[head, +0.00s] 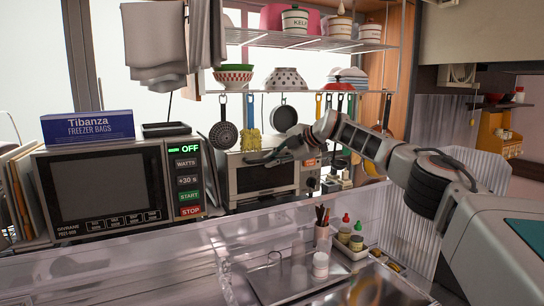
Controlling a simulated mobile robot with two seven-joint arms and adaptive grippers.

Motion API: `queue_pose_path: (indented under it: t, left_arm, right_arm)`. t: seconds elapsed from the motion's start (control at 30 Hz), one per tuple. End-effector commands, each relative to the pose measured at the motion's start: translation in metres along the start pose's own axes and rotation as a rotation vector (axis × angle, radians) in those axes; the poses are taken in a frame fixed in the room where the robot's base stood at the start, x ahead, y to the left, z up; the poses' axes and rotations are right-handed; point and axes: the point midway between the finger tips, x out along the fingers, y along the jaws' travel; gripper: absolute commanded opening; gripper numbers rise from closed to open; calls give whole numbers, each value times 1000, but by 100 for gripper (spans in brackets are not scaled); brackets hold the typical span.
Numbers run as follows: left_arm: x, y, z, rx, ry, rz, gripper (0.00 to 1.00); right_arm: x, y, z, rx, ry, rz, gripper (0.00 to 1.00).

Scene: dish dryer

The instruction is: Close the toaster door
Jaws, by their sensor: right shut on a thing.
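The toaster (231,196) is a small silver oven on the counter, right of the microwave. Its door (264,179), with a dark glass window, looks upright or nearly so; I cannot tell if a small gap is left at the top. My right arm reaches in from the right. My right gripper (264,158) is at the top edge of the door, where the handle is, and is shut on it; the fingers hide most of the handle. My left gripper is out of view.
A microwave (100,188) with a blue freezer-bag box (88,127) on top stands at left. Utensils hang from a rack (300,42) above the toaster. A ribbed clear dish-dryer panel, a sink and small bottles (320,265) lie in front.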

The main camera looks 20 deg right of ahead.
Motion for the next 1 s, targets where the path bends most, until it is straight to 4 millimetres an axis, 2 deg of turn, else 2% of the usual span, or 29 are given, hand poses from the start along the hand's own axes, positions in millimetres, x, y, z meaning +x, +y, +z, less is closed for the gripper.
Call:
queue_pose_path:
  t: [0.37,0.4,0.43,0.77,1.0]
  left_arm:
    - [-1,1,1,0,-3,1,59]
    - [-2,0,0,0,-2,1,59]
    - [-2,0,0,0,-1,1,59]
    - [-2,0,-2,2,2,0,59]
    - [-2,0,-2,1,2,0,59]
  right_arm:
    - [-2,4,-1,-2,-1,8,0]
    - [-2,4,-1,-3,-1,8,15]
    - [-2,4,-1,-3,-1,8,18]
    - [-2,2,-1,-2,0,4,18]
    - [-20,2,0,-3,0,4,18]
